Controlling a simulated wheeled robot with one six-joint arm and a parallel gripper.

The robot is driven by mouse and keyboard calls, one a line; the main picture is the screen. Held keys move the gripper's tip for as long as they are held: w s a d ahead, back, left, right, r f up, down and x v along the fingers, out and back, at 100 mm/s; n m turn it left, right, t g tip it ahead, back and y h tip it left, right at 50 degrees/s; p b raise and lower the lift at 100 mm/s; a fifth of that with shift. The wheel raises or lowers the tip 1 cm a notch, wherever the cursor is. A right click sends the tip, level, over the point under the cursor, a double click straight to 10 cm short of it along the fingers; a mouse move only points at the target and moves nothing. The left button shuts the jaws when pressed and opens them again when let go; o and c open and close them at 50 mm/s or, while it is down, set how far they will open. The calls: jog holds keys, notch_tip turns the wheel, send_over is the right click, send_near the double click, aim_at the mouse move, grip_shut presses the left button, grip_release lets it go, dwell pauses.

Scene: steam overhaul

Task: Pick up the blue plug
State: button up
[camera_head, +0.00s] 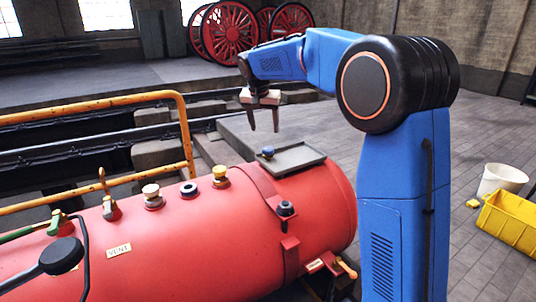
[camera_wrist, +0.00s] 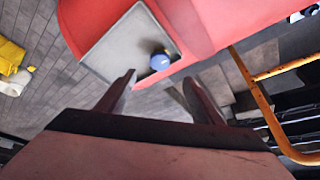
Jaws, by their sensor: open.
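The blue plug (camera_head: 267,153) sits upright on a grey tray (camera_head: 304,163) on top of the red boiler, near the tray's left end. In the wrist view the round blue top of the plug (camera_wrist: 160,61) shows on the tray (camera_wrist: 112,48), just beyond the fingertips. My gripper (camera_head: 263,130) is above the tray with its fingers pointing down, apart and empty. In the wrist view my gripper (camera_wrist: 158,80) shows its two fingers spread, with the plug lying ahead between their lines. The fingers do not touch the plug.
An orange handrail (camera_head: 186,130) stands left of my gripper. A white bucket (camera_head: 502,180) and a yellow crate (camera_head: 512,222) stand on the floor at right.

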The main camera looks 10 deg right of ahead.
aim_at(268, 148)
jog(key=x, duration=1.2)
jog(key=shift+w+d, duration=0.15)
jog(key=shift+w, duration=0.05)
jog(key=c, duration=1.2)
